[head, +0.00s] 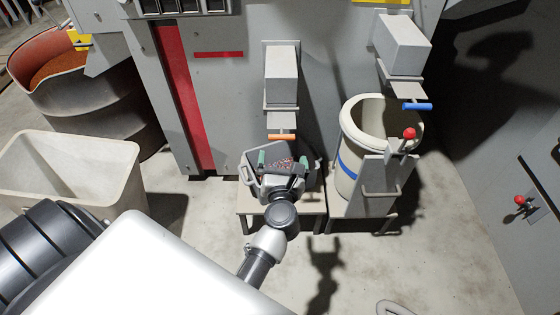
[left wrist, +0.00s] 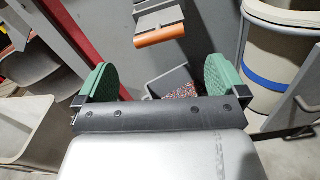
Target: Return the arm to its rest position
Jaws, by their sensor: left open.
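My left gripper (head: 283,161) is stretched out in front of the grey machine, over a low stand (head: 312,207). Its two green fingers stand wide apart in the left wrist view (left wrist: 159,78), with nothing held between them. Beyond the fingers is a dark grey bin (left wrist: 181,73) with small reddish and multicoloured scrap bits in it. It also shows in the head view (head: 258,151), partly hidden by the gripper. I cannot tell whether the fingers touch it. My right gripper is not in view.
An orange-handled chute (head: 281,88) hangs just above the gripper. To the right stand a cream bin with a blue band (head: 347,170) and a blue-handled chute (head: 404,54). A beige bin (head: 120,178) and a rusty drum (head: 118,100) stand left. Floor at lower right is mostly clear.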

